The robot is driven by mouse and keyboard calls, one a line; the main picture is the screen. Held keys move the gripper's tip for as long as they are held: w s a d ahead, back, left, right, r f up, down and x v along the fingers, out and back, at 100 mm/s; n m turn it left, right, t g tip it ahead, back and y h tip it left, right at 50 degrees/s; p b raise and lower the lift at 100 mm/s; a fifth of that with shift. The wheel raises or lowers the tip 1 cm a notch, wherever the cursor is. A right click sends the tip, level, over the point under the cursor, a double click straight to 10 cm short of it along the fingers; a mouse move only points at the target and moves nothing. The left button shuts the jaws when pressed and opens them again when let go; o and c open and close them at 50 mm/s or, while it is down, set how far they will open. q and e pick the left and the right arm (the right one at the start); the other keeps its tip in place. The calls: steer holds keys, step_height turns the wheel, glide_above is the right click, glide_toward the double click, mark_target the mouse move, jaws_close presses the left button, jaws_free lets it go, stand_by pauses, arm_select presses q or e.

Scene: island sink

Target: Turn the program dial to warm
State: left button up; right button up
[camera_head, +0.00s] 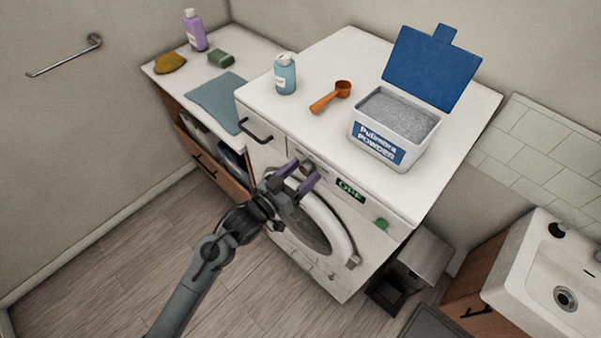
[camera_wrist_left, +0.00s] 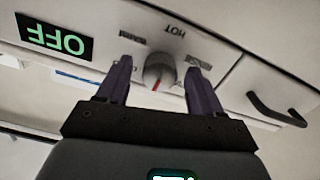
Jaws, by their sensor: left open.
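The program dial (camera_wrist_left: 158,72) is a round grey knob with a red pointer mark on the washing machine's front panel. In the left wrist view, a HOT label shows beside it, and other small labels around it are too small to read. My left gripper (camera_wrist_left: 160,84) is open, with its two purple fingers on either side of the dial; I cannot tell whether they touch it. In the head view, my left gripper (camera_head: 297,180) is at the panel, partly covering the dial (camera_head: 307,167). My right gripper is not in view.
The washing machine (camera_head: 330,60) carries a powder box (camera_head: 378,150) with an open blue lid, an orange scoop (camera_head: 331,97) and a blue bottle (camera_head: 285,76). An OFF display (camera_head: 350,190), a green button (camera_head: 381,224) and a drawer handle (camera_head: 256,131) flank the dial.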

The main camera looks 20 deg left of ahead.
arm_select(q)
steer(key=c, duration=1.1)
steer(key=shift+o, duration=0.2)
steer(key=shift+m, duration=0.4)
